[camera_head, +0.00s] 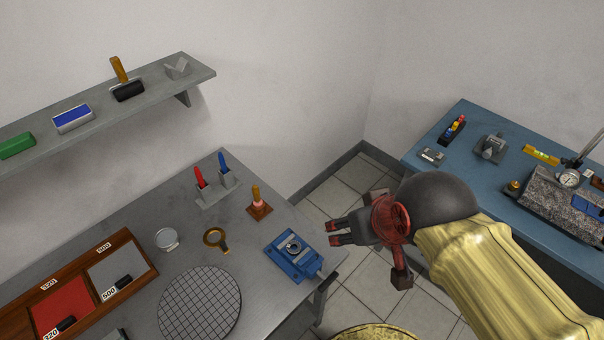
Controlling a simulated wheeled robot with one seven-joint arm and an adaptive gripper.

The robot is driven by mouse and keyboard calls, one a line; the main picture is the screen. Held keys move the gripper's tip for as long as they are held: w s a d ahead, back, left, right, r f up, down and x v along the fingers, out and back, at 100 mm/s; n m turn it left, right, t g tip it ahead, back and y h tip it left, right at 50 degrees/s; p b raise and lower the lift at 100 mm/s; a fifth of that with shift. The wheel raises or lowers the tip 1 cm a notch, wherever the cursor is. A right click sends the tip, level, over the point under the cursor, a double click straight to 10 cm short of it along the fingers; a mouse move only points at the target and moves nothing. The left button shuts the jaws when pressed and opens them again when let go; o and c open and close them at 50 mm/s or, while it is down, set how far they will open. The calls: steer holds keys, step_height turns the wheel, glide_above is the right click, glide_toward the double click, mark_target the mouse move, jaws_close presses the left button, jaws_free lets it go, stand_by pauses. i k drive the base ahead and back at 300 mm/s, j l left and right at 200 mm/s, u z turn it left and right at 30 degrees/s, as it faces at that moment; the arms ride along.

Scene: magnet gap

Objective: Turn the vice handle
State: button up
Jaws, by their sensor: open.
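A small blue vice (293,257) sits on the grey table near its right corner, with a round metal ring-like part on top. A short piece sticks out at the vice's right end; I cannot clearly tell whether it is the handle. My gripper (334,232) is open and empty. In the picture it is just right of and above the vice, apart from it, with its fingers pointing left. My arm, with a dark wrist and yellow sleeve, comes in from the lower right.
The grey table (150,270) also holds a round gridded plate (199,304), a magnifier (215,239), a wooden-handled tool (258,205) and a stand with red and blue handles (213,190). A blue bench (470,150) with instruments stands right. Tiled floor (345,185) lies between.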

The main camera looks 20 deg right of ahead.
mark_target(326, 284)
steer(key=u, duration=0.15)
steer(key=k+j+z, duration=0.1)
steer(key=j+z, duration=0.2)
steer(key=k+j+z, duration=0.1)
steer(key=j+z, duration=0.2)
steer(key=k+j+z, duration=0.15)
steer(key=j+z, duration=0.2)
